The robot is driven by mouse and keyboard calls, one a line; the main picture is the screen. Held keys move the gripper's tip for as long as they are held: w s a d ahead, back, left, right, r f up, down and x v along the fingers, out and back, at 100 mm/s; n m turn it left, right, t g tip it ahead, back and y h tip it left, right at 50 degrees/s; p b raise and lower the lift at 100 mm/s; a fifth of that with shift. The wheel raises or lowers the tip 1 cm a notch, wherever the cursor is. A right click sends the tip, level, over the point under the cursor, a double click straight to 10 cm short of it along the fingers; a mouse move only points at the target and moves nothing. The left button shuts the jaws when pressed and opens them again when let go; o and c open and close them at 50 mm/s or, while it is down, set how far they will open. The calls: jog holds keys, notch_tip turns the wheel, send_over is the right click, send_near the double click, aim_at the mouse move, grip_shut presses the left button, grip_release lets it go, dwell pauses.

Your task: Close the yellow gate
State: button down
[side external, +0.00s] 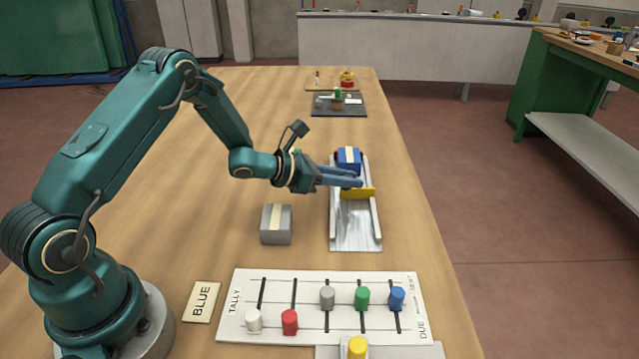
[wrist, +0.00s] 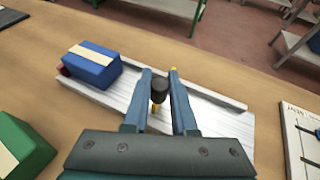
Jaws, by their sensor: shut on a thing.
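The yellow gate (side external: 357,194) shows in the side view as a low yellow bar lying across the pale channel (side external: 355,236), just on the near side of my fingertips. My gripper (side external: 357,183) reaches in from the left over the channel. In the wrist view my gripper (wrist: 161,84) has its two blue fingers on either side of a dark round knob (wrist: 160,90), shut on it. Bits of yellow show beside and below the knob; the fingers hide most of the gate there. A blue block (side external: 348,156) with a cream strip sits in the channel beyond the gate; it also shows in the wrist view (wrist: 93,66).
A grey block (side external: 276,228) stands left of the channel. A green block (wrist: 20,150) is near my gripper in the wrist view. A white tally board (side external: 275,325) with coloured pegs and a BLUE card (side external: 201,301) lie in front. A dark tray (side external: 322,108) is farther back.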

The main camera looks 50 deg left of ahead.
jog(key=shift+s+a, duration=0.45)
jog(key=c, duration=0.7)
grip_release()
jog(key=shift+v, duration=2.6)
